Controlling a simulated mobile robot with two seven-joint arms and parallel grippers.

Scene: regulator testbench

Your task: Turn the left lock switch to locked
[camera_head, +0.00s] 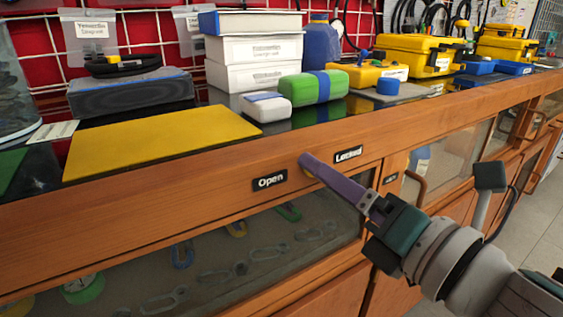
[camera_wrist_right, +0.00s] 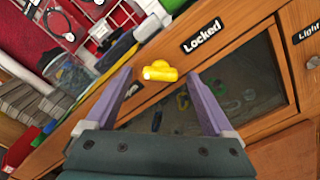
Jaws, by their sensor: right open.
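The left lock switch is a yellow knob (camera_wrist_right: 160,71) on the wooden front rail of the bench. In the wrist view it shows between and just beyond my open fingertips. In the head view it is mostly hidden behind my finger. The "Locked" label (camera_head: 348,154) is to its right and the "Open" label (camera_head: 270,180) to its left; "Locked" also shows in the wrist view (camera_wrist_right: 202,36). My right gripper (camera_head: 309,161) is open with purple fingers (camera_wrist_right: 159,84) pointed at the switch. Contact with the knob cannot be told. My left gripper is out of view.
A glass-fronted drawer (camera_head: 215,262) with hanging parts lies below the rail. On the bench are a yellow mat (camera_head: 160,142), a green case (camera_head: 314,88), white boxes (camera_head: 253,48) and yellow cases (camera_head: 418,55).

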